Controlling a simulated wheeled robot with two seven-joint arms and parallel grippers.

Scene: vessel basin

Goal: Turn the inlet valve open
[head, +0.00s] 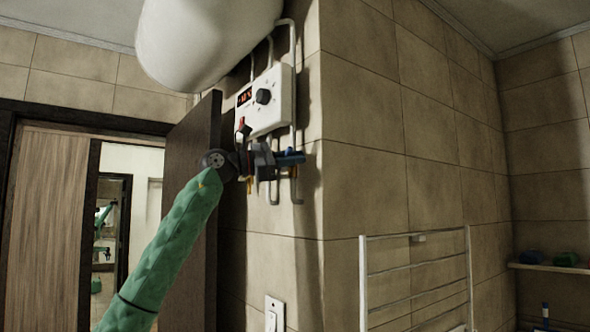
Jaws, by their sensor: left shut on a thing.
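A white water heater control box (264,100) with a red display and a black knob is on the tiled wall, with pipes below it. A blue valve handle (292,157) sticks out to the right below the box, among the pipes. My left gripper (276,158) reaches it from the left and is shut on it. The gripper hides part of the handle and the valve body behind it. My right gripper is out of view.
A white tank (205,38) hangs above the box. A dark door (192,150) stands open close to my left arm. A light switch (274,313) is lower on the wall. A towel rail (416,285) and a shelf (552,268) are at the right.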

